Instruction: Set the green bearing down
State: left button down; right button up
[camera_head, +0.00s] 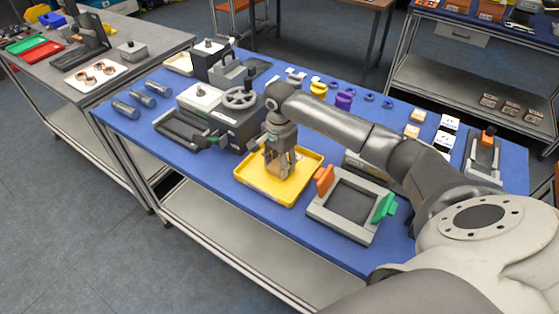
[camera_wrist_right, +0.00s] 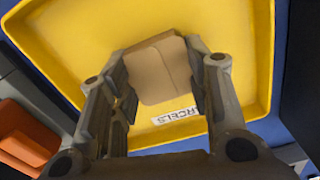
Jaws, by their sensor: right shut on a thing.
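My right gripper (camera_head: 279,165) points down over the yellow tray (camera_head: 252,186), and its fingers are shut on a small light-brown box. In the right wrist view the brown box (camera_wrist_right: 160,70) sits between the fingers of the right gripper (camera_wrist_right: 160,95), with the yellow tray (camera_wrist_right: 60,35) beneath. I cannot tell whether the box touches the tray. I cannot make out a green bearing. My left gripper is not in view.
A grey frame with orange and green blocks (camera_head: 341,225) stands right of the tray on the blue table (camera_head: 225,196). A dark machine with a handwheel (camera_head: 240,97) stands to the left. Purple, yellow and white parts (camera_head: 343,100) stand behind my right arm.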

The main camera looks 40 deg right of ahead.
aim_at(279, 165)
jog(key=shift+f, duration=0.1)
jog(key=o, duration=0.6)
jog(key=shift+f, duration=0.1)
jog(key=o, duration=0.5)
jog(key=shift+r, duration=0.35)
notch_tip(279, 165, up, 12)
jog(key=b, duration=0.3)
jog(key=shift+b, duration=0.3)
jog(key=shift+f, duration=0.2)
